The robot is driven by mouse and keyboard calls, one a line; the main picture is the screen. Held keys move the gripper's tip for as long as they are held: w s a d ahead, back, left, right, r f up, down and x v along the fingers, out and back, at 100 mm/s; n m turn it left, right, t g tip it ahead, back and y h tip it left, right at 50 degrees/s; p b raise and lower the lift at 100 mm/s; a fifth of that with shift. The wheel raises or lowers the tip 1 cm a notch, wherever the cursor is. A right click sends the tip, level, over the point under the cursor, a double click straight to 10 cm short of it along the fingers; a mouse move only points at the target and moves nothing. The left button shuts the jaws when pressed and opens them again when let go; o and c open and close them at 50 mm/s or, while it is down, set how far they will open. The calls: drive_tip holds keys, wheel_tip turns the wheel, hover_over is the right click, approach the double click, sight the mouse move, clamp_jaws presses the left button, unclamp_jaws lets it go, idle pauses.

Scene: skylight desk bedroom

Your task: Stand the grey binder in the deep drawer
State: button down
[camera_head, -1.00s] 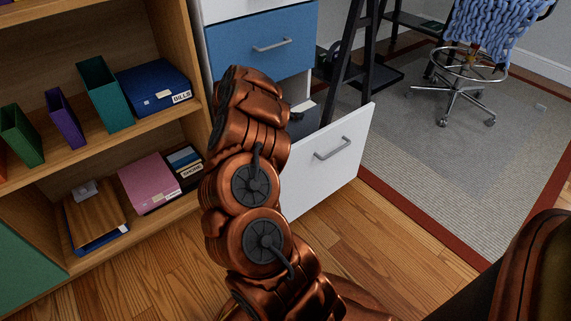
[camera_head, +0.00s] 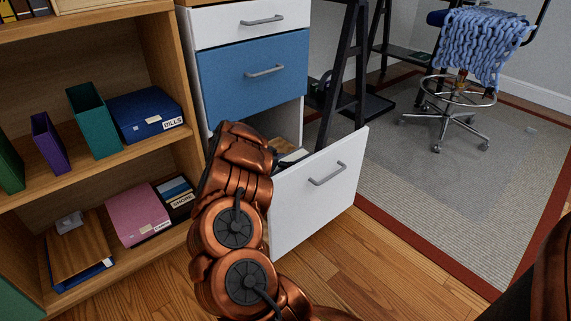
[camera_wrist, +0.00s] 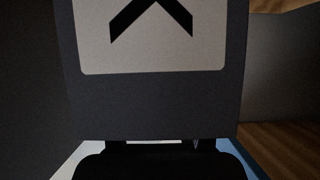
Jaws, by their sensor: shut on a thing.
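The deep drawer (camera_head: 318,190) has a white front with a grey handle and is pulled open under a blue drawer. In the wrist view the grey binder (camera_wrist: 160,105) is a dark grey face with a pale label bearing a black chevron, close to the camera. My gripper (camera_wrist: 155,160) shows as dark shapes at the lower edge, shut on the binder. In the head view my arm reaches to the drawer opening and hides most of the gripper and binder. Whether the binder touches the drawer floor cannot be told.
A wooden shelf (camera_head: 95,170) with binders and boxes stands close on the left. The blue drawer (camera_head: 252,82) above is shut. A black desk leg (camera_head: 343,80) is behind the open drawer. The wooden floor before it is clear.

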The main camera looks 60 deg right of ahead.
drive_tip(key=shift+r, duration=0.1)
drive_tip(key=shift+c, duration=1.7)
unclamp_jaws()
drive_tip(key=shift+w+a+r, duration=0.1)
drive_tip(key=p+v, duration=0.5)
drive_tip(key=v, duration=0.6)
drive_tip(key=shift+a+p, duration=0.3)
drive_tip(key=shift+a, duration=0.05)
drive_tip(key=shift+r, duration=0.1)
